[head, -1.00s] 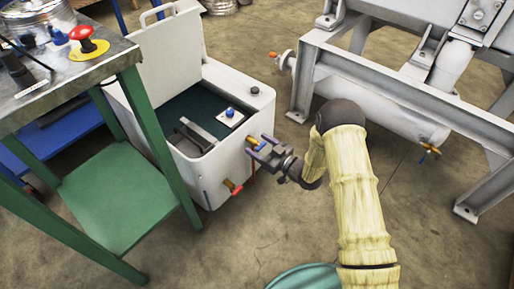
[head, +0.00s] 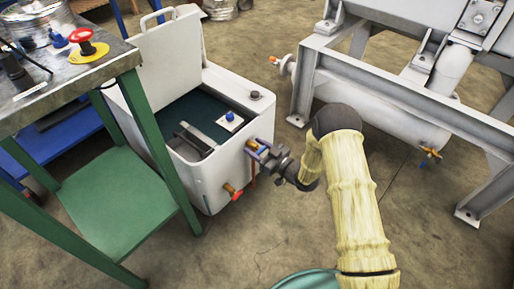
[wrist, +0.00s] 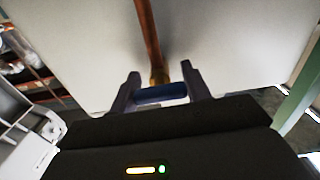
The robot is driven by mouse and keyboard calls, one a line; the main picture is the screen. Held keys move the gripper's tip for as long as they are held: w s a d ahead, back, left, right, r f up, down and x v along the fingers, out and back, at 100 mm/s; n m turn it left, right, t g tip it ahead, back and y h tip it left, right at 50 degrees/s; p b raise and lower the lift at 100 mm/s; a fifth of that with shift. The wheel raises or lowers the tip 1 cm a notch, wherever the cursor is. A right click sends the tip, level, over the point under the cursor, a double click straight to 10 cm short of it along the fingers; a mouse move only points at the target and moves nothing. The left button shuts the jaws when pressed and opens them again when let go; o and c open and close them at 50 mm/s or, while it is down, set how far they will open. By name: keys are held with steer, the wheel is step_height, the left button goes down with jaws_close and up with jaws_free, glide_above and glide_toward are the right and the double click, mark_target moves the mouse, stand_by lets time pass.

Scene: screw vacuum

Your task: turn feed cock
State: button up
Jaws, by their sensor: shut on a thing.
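A cock with a brass body (head: 251,145) and a blue handle (head: 262,151) sits on the right side of the white box (head: 222,172). My gripper (head: 263,154) is at this cock, with its fingers on either side of the blue handle. In the wrist view the blue handle (wrist: 160,94) lies crosswise between the two fingers. The gripper is shut on it. A brass fitting (wrist: 158,74) and a copper-coloured pipe (wrist: 148,35) show beyond the handle against the pale box wall. A second cock with a red handle (head: 231,191) is lower on the box.
A green-legged workbench (head: 110,205) with a red stop button (head: 85,44) stands left of the box. The box's lid is raised. A grey steel frame with a white tank (head: 375,118) stands to the right. Bare floor (head: 235,250) lies in front.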

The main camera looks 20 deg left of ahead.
steer(key=shift+o, duration=0.2)
steer(key=shift+n, duration=0.3)
steer(key=n+p, duration=0.2)
steer(key=n, duration=0.1)
steer(key=shift+n, duration=0.3)
steer(key=n+p, duration=0.1)
steer(key=n, duration=0.3)
steer(key=shift+s+n, duration=0.1)
steer(key=shift+n, duration=0.2)
steer(key=n+p, duration=0.2)
steer(key=n, duration=0.2)
steer(key=shift+f+n+p, duration=0.15)
steer(key=shift+n+p, duration=0.35)
steer(key=shift+n, duration=1.3)
steer(key=shift+c, duration=0.2)
steer(key=o, duration=1)
